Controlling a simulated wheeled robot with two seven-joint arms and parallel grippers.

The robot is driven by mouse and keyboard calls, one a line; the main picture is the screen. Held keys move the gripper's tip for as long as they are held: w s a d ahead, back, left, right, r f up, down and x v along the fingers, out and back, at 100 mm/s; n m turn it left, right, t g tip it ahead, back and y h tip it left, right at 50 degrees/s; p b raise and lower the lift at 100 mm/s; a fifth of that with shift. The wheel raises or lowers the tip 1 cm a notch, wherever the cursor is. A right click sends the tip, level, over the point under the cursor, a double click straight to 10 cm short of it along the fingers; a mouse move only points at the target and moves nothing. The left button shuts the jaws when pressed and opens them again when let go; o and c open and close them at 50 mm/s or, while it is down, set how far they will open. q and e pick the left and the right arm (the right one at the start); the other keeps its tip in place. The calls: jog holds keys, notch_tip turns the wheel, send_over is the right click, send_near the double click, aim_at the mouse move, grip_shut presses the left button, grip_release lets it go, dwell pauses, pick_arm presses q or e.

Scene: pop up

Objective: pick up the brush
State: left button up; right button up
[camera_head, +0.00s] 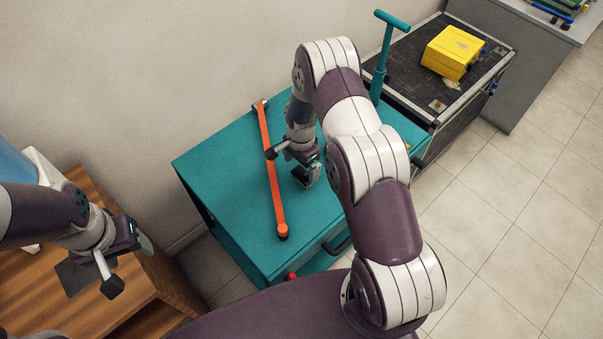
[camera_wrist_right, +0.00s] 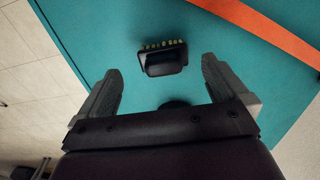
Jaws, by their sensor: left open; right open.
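The brush (camera_wrist_right: 162,58) is a small black block with a row of pale bristles along one edge. In the right wrist view it lies on the teal cabinet top, beyond and between my right gripper's fingers, apart from them. My right gripper (camera_wrist_right: 162,72) is open and empty. In the head view my right gripper (camera_head: 289,166) is low over the cabinet top, right of the orange bar, and I cannot make out the brush clearly there, as my right arm covers much of that area. My left gripper (camera_head: 128,266) is open and empty over the wooden table at the left.
A long orange bar (camera_head: 269,165) lies across the teal cabinet top (camera_head: 215,165). A teal T-handled tool (camera_head: 382,58) stands behind. A dark cart (camera_head: 400,62) with a yellow box (camera_head: 453,52) is at the upper right. A wooden table (camera_head: 100,210) is at the left.

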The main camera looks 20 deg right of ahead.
aim_at(302, 169)
jog(key=f, duration=0.1)
jog(key=f+p, duration=0.1)
jog(key=f, duration=0.3)
jog(key=shift+w+d, duration=0.2)
jog(key=shift+w, duration=0.05)
jog(key=shift+f, duration=0.25)
jog(key=shift+d+f, duration=0.1)
jog(key=c, duration=1.1)
jog(key=r, duration=0.3)
jog(key=r+b, duration=0.1)
jog(key=shift+w+d+r, duration=0.15)
jog(key=shift+d+r, duration=0.05)
jog(key=shift+d, duration=0.15)
jog(key=d+r+b, duration=0.1)
jog(key=d+r, duration=0.1)
jog(key=d, duration=0.1)
jog(key=w+d+r+b, duration=0.1)
jog(key=d+r, duration=0.1)
jog(key=d, duration=0.2)
jog(key=w+d+r, duration=0.1)
jog(key=d+r, duration=0.1)
jog(key=d, duration=0.1)
jog(key=shift+d+r+b, duration=0.4)
